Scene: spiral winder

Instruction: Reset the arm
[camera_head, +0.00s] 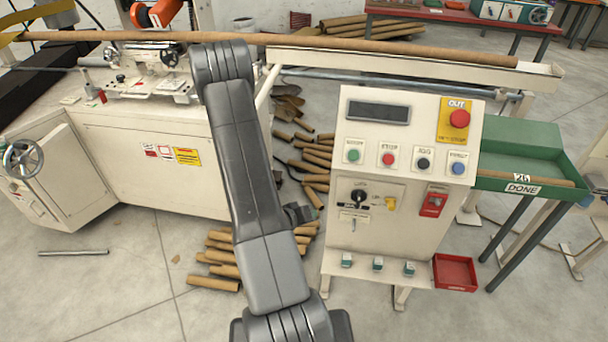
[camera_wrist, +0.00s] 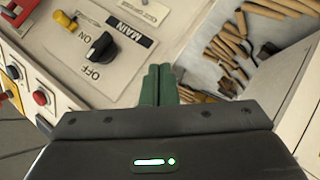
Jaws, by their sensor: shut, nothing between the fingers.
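My gripper (camera_wrist: 160,72) shows in the wrist view with its two green fingers together and nothing between them. The fingertips are just beside the MAIN label and near the black rotary knob (camera_wrist: 101,48) marked ON and OFF; I cannot tell whether they touch the panel. In the head view my arm rises through the middle and bends at the top. A dark part by its lower link, left of the control cabinet (camera_head: 345,252), may be the gripper, but its fingers cannot be made out. The same knob (camera_head: 358,198) sits on the cabinet's front.
A long cardboard tube (camera_head: 430,47) lies along the winder's outfeed trough. Cut tubes (camera_head: 222,270) are scattered on the floor behind my arm. A green DONE tray (camera_head: 560,165) stands at right. A red bin (camera_head: 454,272) sits beside the cabinet. Floor at front left is mostly clear.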

